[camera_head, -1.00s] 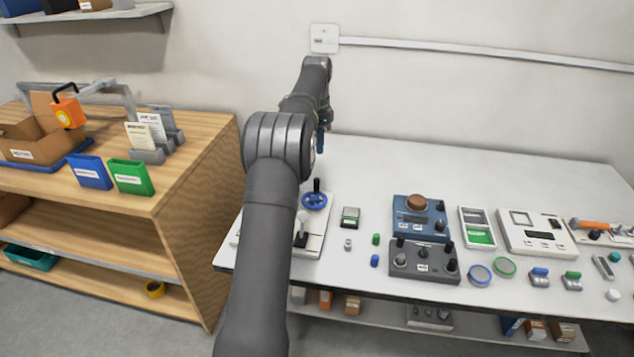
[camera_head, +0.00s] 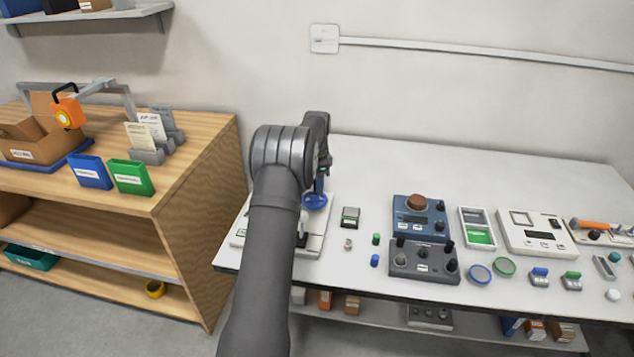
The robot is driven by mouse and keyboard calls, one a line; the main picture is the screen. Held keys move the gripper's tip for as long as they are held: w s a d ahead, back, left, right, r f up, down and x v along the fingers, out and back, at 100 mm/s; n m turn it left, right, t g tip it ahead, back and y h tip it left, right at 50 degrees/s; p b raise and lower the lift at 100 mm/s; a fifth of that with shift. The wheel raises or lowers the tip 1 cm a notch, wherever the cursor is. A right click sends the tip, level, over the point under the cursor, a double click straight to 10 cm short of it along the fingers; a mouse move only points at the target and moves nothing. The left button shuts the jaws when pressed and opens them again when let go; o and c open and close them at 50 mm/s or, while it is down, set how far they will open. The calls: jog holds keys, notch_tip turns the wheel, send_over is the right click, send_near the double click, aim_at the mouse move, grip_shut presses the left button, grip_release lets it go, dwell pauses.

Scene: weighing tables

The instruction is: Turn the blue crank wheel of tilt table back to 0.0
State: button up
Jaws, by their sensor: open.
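The blue crank wheel (camera_head: 315,202) lies on the tilt table (camera_head: 318,240), a pale plate at the left end of the white table. My arm hides the left part of the plate and some of the wheel. My gripper (camera_head: 320,188) points down over the wheel, and its tips are close to the wheel's upright handle. It is open. The handle is mostly hidden behind the gripper, so I cannot tell whether it stands between the fingers. No angle reading shows.
A small grey-green box (camera_head: 350,217) stands just right of the tilt table. Further right are a blue device (camera_head: 412,222) and a dark grey knob box (camera_head: 424,262). A wooden shelf (camera_head: 190,190) stands at the left. The back of the white table (camera_head: 430,165) is clear.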

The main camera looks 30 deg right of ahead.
jog(key=shift+c, duration=0.2)
grip_shut()
jog(key=shift+n, duration=0.4)
jog(key=n, duration=0.1)
jog(key=a+n, duration=0.1)
jog(key=n, duration=0.1)
jog(key=shift+w, duration=0.4)
jog(key=n, duration=0.1)
jog(key=a+n, duration=0.1)
jog(key=n, duration=0.3)
jog(key=shift+w+a+r, duration=0.1)
jog(key=shift+w+a, duration=0.05)
jog(key=shift+a, duration=0.1)
jog(key=n, duration=0.2)
jog(key=a+n, duration=0.1)
jog(key=n, duration=0.1)
jog(key=shift+a+n, duration=0.2)
jog(key=shift+n, duration=0.1)
jog(key=shift+s+a+n, duration=0.25)
jog(key=shift+a+n, duration=0.05)
jog(key=shift+n, duration=0.8)
jog(key=shift+s+a+n, duration=0.2)
jog(key=shift+a+n, duration=0.1)
jog(key=shift+n, duration=0.8)
